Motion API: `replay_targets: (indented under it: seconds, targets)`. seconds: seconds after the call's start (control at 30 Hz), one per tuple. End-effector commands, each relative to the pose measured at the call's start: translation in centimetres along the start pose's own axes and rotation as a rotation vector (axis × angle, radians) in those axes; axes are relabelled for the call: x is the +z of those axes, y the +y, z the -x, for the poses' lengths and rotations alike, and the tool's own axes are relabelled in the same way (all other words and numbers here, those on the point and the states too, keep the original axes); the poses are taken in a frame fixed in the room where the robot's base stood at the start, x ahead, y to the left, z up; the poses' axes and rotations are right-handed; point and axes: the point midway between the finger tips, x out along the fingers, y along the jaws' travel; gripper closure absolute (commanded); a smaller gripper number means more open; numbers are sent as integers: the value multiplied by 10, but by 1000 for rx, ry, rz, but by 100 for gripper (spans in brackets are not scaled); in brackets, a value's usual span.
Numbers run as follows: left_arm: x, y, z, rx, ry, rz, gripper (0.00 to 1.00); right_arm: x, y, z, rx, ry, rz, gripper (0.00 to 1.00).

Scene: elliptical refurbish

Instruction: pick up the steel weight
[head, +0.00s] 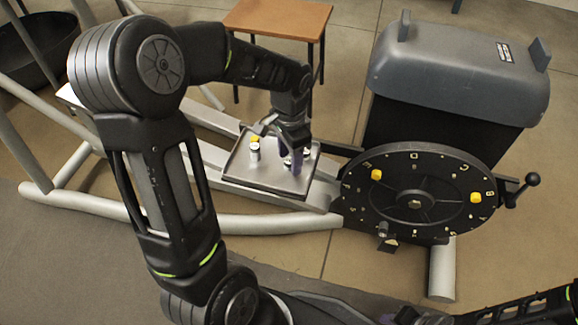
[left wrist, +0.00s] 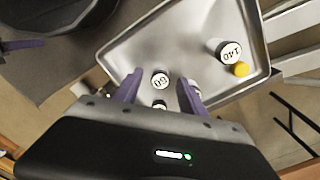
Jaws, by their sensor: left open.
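Small cylindrical steel weights stand on a shallow grey metal tray (head: 240,176), whose rim also shows in the left wrist view (left wrist: 122,52). In that view a weight with a white top marked 60 (left wrist: 160,79) lies between and just beyond the fingertips. Part of another weight (left wrist: 160,104) shows behind it, mostly hidden by my gripper. A weight marked 140 (left wrist: 230,50) stands apart; it also shows in the head view (head: 254,151). My left gripper (head: 288,150) points down over the tray, its purple fingers (left wrist: 157,88) open and apart. Which weight is meant is unclear.
A yellow piece (left wrist: 241,69) sits beside the 140 weight. Right of the tray is a round black dial (head: 415,220) with yellow knobs and a crank, below a grey-topped housing (head: 460,75). A wooden stool (head: 277,18) stands behind. Pale frame tubes (head: 270,222) run around the tray.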

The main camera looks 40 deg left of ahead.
Motion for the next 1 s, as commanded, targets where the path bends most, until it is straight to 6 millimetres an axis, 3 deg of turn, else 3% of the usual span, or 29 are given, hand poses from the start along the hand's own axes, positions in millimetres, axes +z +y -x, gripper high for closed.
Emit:
replay_targets:
  seconds: [0.63,1.0]
  targets:
    - [0,0,-3,0,0,0,51,-1,1,-1,0,2,-1,74]
    - [0,0,-3,0,0,0,81,-1,1,-1,0,1,-1,74]
